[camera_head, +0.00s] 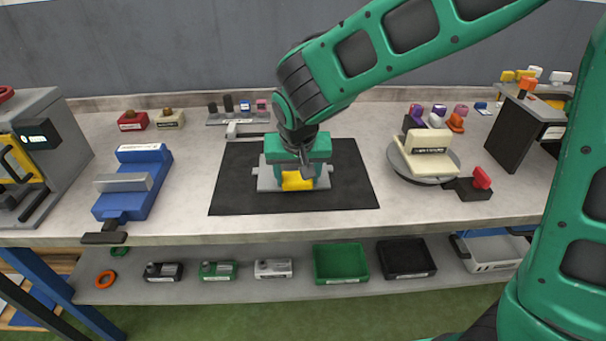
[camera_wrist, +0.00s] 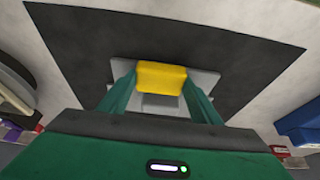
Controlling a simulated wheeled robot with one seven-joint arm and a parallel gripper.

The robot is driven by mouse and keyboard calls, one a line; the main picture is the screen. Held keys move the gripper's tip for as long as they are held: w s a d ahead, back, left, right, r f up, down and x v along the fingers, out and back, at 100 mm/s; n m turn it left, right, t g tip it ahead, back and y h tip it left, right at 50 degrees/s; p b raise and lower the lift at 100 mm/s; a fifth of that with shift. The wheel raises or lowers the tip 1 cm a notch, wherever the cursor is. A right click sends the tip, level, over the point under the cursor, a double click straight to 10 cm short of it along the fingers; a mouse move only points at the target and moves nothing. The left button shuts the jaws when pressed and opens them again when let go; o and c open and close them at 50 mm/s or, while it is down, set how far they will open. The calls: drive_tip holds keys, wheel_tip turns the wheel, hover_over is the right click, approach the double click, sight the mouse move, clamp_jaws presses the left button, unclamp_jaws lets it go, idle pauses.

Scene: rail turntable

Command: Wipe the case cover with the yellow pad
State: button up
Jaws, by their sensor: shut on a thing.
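The yellow pad (camera_head: 297,181) is between the fingers of my gripper (camera_head: 297,178), which is shut on it. The pad also shows in the wrist view (camera_wrist: 161,77), at the far end between the two green fingers. Below it is a light grey case (camera_head: 265,184), which I take to be the one with the cover, on the black mat (camera_head: 350,195). Grey surfaces of the case (camera_wrist: 203,79) show around the pad in the wrist view. My gripper hides most of the case, and I cannot tell whether the pad touches it.
A blue clamp-like fixture (camera_head: 133,185) stands left of the mat. A round turntable (camera_head: 425,176) with a cream block stands to the right. A grey machine (camera_head: 40,150) is at the far left. Small parts line the back. The mat around the case is clear.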

drive_tip(key=shift+a, duration=0.55)
drive_tip(key=shift+r, duration=0.15)
drive_tip(key=shift+r, duration=3.7)
